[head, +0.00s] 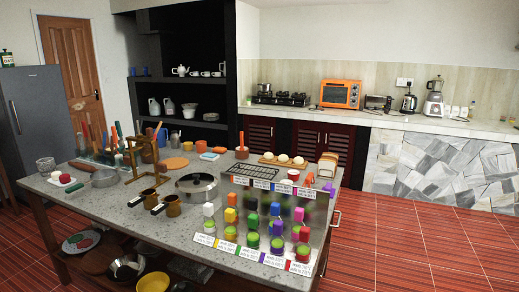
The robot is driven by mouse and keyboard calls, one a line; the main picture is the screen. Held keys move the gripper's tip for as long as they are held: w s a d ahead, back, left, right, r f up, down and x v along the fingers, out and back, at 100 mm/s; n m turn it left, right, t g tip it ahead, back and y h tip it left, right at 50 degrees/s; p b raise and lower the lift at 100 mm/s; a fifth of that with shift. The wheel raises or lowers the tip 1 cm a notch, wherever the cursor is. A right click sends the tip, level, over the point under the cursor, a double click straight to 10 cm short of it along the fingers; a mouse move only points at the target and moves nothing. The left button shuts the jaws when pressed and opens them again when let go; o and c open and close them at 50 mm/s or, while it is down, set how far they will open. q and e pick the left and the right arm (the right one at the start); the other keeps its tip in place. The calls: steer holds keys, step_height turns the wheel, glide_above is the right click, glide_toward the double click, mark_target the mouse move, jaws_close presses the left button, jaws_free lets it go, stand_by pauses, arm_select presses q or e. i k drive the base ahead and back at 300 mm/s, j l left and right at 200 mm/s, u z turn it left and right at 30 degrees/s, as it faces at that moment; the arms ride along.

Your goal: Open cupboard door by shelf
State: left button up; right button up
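Dark red-brown slatted cupboard doors sit below the back counter. The cupboard door nearest the shelf (257,132) is just right of the black shelf unit (241,60) and looks closed. Its lower part is hidden behind the island and the items on it. Another cupboard door (322,142) is farther right and also looks closed. I cannot make out handles on these doors. Neither of my grippers shows in the head view.
A stone-topped island (120,212) crowded with pans, jars and utensils stands between me and the cupboards. Open red tiled floor (415,235) lies to its right. An orange oven (341,94) stands on the back counter. A grey fridge (42,115) is at left.

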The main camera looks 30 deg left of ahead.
mark_target(261, 131)
steer(key=i+l+z, duration=0.2)
steer(key=i, duration=0.15)
steer(key=i+l+z, duration=0.2)
steer(key=i, duration=0.2)
steer(key=i+u, duration=0.1)
steer(key=i, duration=0.55)
steer(key=i+l+u, duration=0.1)
steer(key=i, duration=0.55)
steer(key=i+l+u, duration=0.1)
steer(key=i, duration=0.55)
steer(key=i+l+u, duration=0.1)
steer(key=i, duration=1.9)
steer(key=i+j+u, duration=0.1)
steer(key=i+u, duration=0.6)
steer(key=i, duration=0.25)
steer(key=i+l+u, duration=0.55)
steer(key=i+u, duration=0.15)
steer(key=i, duration=0.2)
steer(key=i+j+u, duration=0.2)
steer(key=i+u, duration=0.6)
steer(key=i+l+u, duration=0.1)
steer(key=i+u, duration=0.3)
steer(key=i, duration=0.1)
